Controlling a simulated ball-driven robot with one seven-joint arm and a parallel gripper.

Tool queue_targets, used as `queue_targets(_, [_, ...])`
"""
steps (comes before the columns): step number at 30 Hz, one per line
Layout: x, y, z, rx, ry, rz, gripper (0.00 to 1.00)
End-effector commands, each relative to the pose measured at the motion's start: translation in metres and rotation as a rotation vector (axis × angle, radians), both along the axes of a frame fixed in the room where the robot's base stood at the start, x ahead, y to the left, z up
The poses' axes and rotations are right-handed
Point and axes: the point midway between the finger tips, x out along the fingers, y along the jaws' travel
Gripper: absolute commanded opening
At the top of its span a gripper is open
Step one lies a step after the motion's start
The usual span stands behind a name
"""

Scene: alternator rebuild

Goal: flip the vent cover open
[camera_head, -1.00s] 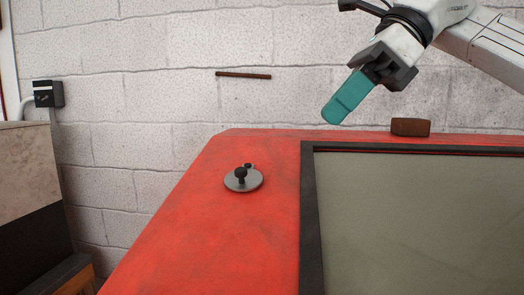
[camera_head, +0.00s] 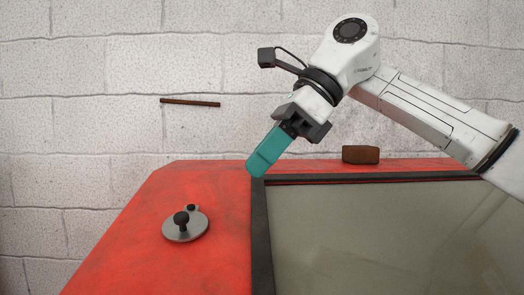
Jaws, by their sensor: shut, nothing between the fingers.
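The vent cover (camera_head: 186,228) is a small round grey metal disc with a black knob on it. It lies flat on the red surface, left of the dark-framed panel. My gripper (camera_head: 256,169) has teal fingers that are shut with nothing between them. It points down and to the left, above and to the right of the cover in the picture, near the panel frame's far left corner. It appears apart from the cover. Whatever is under the cover is hidden.
The red cabinet top (camera_head: 130,235) is clear around the cover. A black frame (camera_head: 262,240) holds a greenish-grey glass panel (camera_head: 390,235) on the right. A brown block (camera_head: 360,154) sits at the back edge. A thin brown bar (camera_head: 190,102) is on the white block wall behind.

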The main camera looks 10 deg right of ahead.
Motion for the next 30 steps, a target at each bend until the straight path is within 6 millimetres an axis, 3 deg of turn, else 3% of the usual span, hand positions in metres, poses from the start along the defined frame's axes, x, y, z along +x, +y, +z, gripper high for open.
queue_targets(10, [0.003,0.044,-0.051,0.001,0.002,0.003,0.00])
queue_targets(18, [0.007,0.075,-0.057,0.000,0.001,0.002,0.00])
queue_targets(30, [0.008,0.080,-0.059,0.001,0.000,0.000,0.00])
